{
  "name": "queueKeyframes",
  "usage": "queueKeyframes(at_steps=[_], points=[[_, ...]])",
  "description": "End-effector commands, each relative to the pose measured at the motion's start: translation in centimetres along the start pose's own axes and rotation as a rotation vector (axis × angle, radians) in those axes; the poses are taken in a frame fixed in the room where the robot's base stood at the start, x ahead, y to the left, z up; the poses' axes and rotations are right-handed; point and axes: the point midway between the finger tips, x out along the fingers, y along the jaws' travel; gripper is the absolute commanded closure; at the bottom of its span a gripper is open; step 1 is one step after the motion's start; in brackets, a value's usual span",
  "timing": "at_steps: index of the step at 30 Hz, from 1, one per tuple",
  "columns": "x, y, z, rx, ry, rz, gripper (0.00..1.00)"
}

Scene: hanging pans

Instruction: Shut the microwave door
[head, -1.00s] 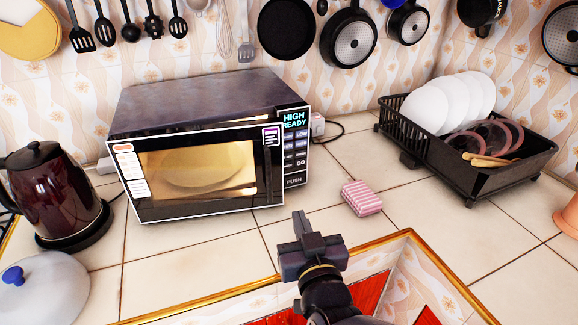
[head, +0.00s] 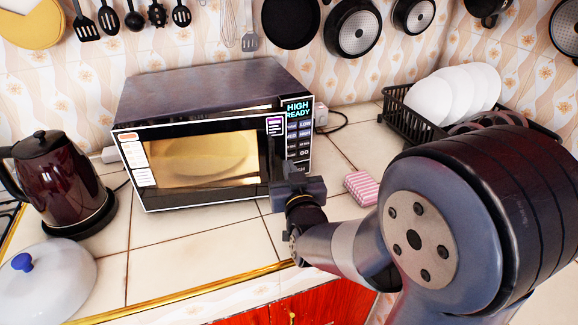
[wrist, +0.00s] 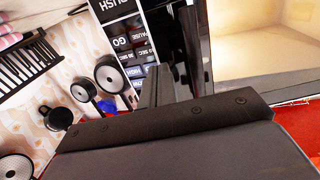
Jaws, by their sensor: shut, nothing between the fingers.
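The microwave (head: 215,90) stands on the tiled counter with a dark top and a lit display. Its door (head: 200,165) has a white-edged frame and a lit window. The door is slightly ajar, with a narrow gap along its top. My gripper (head: 288,168) is at the door's lower right corner, beside the control panel (head: 299,140). In the wrist view my shut, empty gripper fingers (wrist: 165,85) point at the line between the panel (wrist: 128,45) and the dark door edge (wrist: 192,45). I cannot tell whether they touch the door.
A dark red kettle (head: 57,180) and a white lid with a blue knob (head: 48,280) stand at left. A pink striped sponge (head: 361,188) lies right of the microwave. A black dish rack (head: 398,105) with plates is at the back right, partly hidden by my arm.

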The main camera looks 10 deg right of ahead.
Motion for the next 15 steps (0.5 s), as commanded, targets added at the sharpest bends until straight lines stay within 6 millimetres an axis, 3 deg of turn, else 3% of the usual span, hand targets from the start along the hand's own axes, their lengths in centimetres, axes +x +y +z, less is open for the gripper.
queueKeyframes(at_steps=[15], points=[[0.89,0.0,0.06,0.0,0.001,0.0,1.0]])
